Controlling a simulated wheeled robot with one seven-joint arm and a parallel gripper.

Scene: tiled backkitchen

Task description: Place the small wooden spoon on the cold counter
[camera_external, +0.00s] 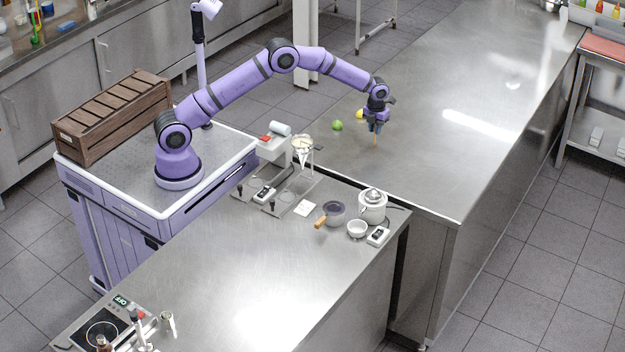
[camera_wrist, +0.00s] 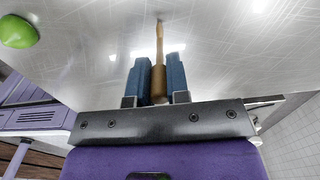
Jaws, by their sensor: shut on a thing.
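The small wooden spoon (camera_wrist: 159,50) is held between the two blue fingers of my gripper (camera_wrist: 158,82) in the wrist view. Its thin end points away from the gripper toward the steel surface. In the external view the spoon (camera_external: 375,140) shows as a short tan piece below my gripper (camera_external: 375,126), close over the large steel counter (camera_external: 440,165). I cannot tell whether its tip touches the counter. My gripper is shut on the spoon.
A green fruit (camera_external: 337,125) and a yellow fruit (camera_external: 360,113) lie on the large counter left of my gripper. The nearer counter holds a saucepan (camera_external: 334,213), a white pot (camera_external: 372,206) and a small bowl (camera_external: 357,229). The large counter's right side is clear.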

